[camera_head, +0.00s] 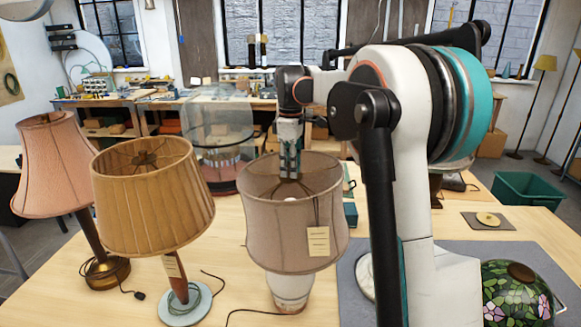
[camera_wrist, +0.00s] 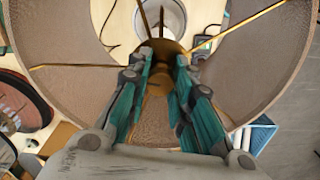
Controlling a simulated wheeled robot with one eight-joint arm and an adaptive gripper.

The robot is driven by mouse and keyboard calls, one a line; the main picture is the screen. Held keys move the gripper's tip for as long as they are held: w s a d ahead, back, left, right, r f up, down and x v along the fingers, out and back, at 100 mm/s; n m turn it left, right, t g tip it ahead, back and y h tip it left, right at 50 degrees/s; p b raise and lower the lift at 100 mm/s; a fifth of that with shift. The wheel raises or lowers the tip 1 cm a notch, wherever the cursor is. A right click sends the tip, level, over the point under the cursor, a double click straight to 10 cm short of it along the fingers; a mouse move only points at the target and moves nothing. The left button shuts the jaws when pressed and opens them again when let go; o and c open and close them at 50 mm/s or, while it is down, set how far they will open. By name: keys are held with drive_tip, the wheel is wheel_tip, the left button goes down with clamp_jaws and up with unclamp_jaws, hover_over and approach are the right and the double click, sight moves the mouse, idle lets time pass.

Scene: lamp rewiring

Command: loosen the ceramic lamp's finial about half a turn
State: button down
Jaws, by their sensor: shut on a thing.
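The ceramic lamp (camera_head: 291,287) has a white base and a greyish-pink shade (camera_head: 262,230) with a paper tag (camera_head: 318,241). It stands upright on the wooden table. My gripper (camera_head: 289,174) reaches down into the open top of the shade. In the wrist view, my gripper's teal fingers (camera_wrist: 163,62) are closed around the brass finial (camera_wrist: 166,47) at the centre of the shade's spokes. The fingers hide the sides of the finial there, and the head view hides it behind the gripper.
A pleated tan-shaded lamp (camera_head: 150,205) and a pink-shaded lamp (camera_head: 50,170) stand to the left. A stained-glass shade (camera_head: 515,293) sits at the lower right on a grey mat (camera_head: 455,262). A glass cylinder (camera_head: 217,125) stands behind. Cords lie on the table.

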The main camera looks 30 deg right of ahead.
drive_tip(key=shift+n, duration=0.6)
drive_tip(key=c, duration=1.4)
unclamp_jaws()
wheel_tip(320, 180, up, 12)
drive_tip(key=shift+r, duration=0.1)
